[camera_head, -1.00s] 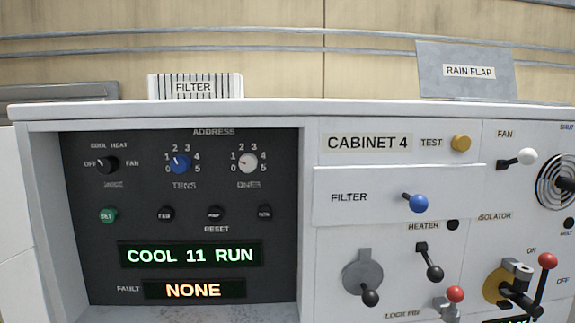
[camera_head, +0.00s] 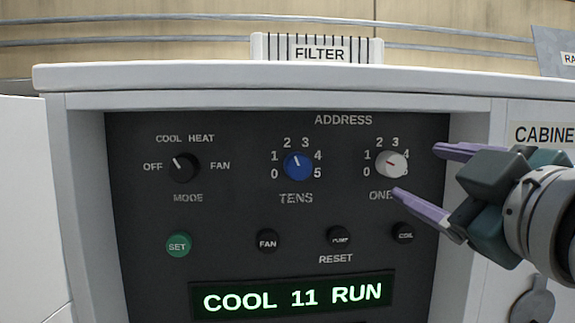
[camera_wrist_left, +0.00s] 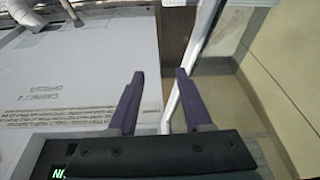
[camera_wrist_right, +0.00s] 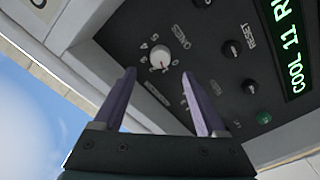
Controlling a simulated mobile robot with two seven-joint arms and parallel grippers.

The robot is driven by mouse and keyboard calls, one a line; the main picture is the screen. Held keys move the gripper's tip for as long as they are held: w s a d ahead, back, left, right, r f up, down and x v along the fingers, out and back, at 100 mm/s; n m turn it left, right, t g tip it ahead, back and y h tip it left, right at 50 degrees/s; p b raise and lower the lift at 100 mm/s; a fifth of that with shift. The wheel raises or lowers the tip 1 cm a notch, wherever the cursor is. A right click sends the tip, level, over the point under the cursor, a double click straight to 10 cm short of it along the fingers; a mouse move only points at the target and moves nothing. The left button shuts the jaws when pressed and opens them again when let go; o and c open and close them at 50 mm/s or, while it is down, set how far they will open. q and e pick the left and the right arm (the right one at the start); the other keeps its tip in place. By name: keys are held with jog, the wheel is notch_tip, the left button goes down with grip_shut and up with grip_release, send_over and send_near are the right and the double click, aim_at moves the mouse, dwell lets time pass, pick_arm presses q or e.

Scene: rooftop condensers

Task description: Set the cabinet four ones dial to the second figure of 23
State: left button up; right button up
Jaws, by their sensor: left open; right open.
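The ones dial (camera_head: 391,163) is a white knob at the right of the dark control panel. Its red mark points up-left, near the 1. My right gripper (camera_head: 415,170) is open, its purple fingers at the dial's right; the lower fingertip covers part of the ONES label. In the right wrist view the white dial (camera_wrist_right: 159,60) lies between and beyond the open fingertips, with nothing held. The blue tens dial (camera_head: 298,166) points up and slightly left, toward the 2. The display (camera_head: 292,297) reads COOL 11 RUN. My left gripper (camera_wrist_left: 160,73) is open and empty, away from the dials.
The mode knob (camera_head: 184,167) and green SET button (camera_head: 178,244) are at the panel's left. The FAN button (camera_head: 267,240), PUMP button (camera_head: 339,237) and COIL button (camera_head: 403,233) sit below the dials. The recess has a pale frame and right side wall (camera_head: 466,135).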

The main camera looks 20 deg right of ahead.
aim_at(396, 166)
jog(key=p+x, duration=0.2)
jog(key=x, duration=0.3)
jog(key=shift+w+d+r+p, duration=0.15)
jog(key=shift+w+p, duration=0.05)
jog(key=shift+p, duration=0.1)
jog(key=shift+w+d+f, duration=0.15)
jog(key=shift+w+f, duration=0.05)
jog(key=shift+w, duration=0.6)
jog(key=shift+c, duration=1.4)
grip_shut()
